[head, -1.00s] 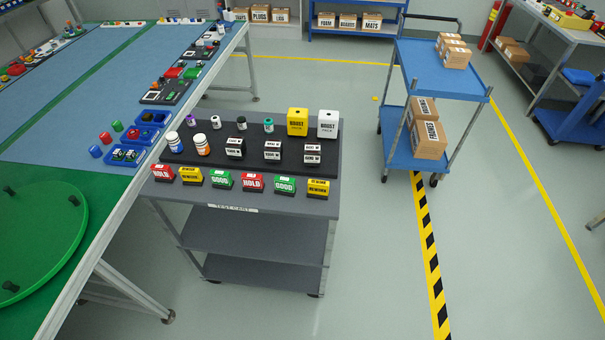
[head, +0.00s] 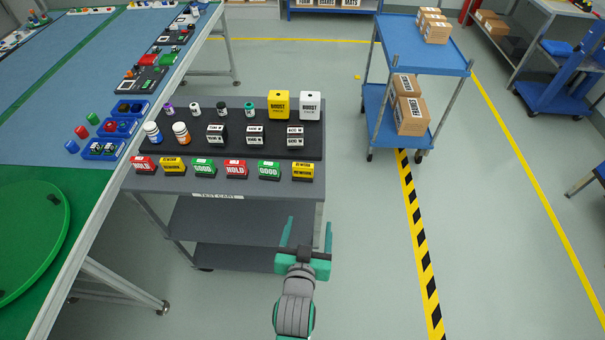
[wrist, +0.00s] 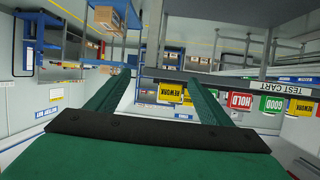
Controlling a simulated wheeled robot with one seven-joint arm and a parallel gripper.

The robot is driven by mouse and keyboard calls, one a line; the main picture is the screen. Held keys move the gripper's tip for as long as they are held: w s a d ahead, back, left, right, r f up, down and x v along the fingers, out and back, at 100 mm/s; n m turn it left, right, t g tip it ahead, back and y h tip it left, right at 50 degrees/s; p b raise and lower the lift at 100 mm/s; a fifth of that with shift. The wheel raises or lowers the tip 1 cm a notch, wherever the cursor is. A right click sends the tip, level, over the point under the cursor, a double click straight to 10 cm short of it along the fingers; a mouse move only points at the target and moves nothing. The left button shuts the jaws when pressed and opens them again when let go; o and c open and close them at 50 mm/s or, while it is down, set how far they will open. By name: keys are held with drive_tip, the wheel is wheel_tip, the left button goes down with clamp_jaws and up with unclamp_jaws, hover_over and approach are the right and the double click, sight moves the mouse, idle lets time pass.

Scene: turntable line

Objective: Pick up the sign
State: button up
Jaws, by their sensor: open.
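Several small block signs stand in a row along the front edge of the grey test cart (head: 225,184). From left to right they are a red HOLD (head: 143,165), a yellow REWORK (head: 172,167), a green GOOD (head: 204,168), a red HOLD (head: 236,168), a green GOOD (head: 268,170) and a yellow REWORK (head: 302,171). My gripper (head: 308,228) is open and empty, in front of and below the cart's front right corner. In the wrist view a yellow REWORK sign (wrist: 171,92) shows between and beyond the fingers (wrist: 158,84).
Bottles, black-and-white boxes, a yellow box (head: 278,104) and a white box (head: 310,106) stand on a black mat behind the signs. The green turntable (head: 25,235) is at left. A blue trolley (head: 452,60) with cartons stands back right. The floor right of the cart is clear.

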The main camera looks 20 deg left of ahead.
approach(303, 174)
drive_tip(key=shift+n+g, duration=0.3)
drive_tip(key=shift+g, duration=0.1)
drive_tip(key=x, duration=0.5)
drive_tip(key=shift+w+d, duration=0.25)
drive_tip(key=shift+w, duration=0.2)
drive_tip(key=shift+a+x, duration=0.15)
drive_tip(key=shift+x, duration=1.2)
drive_tip(key=shift+a+x, duration=0.2)
drive_tip(key=shift+x, duration=1.15)
drive_tip(key=shift+r, duration=0.2)
drive_tip(key=c, duration=1.2)
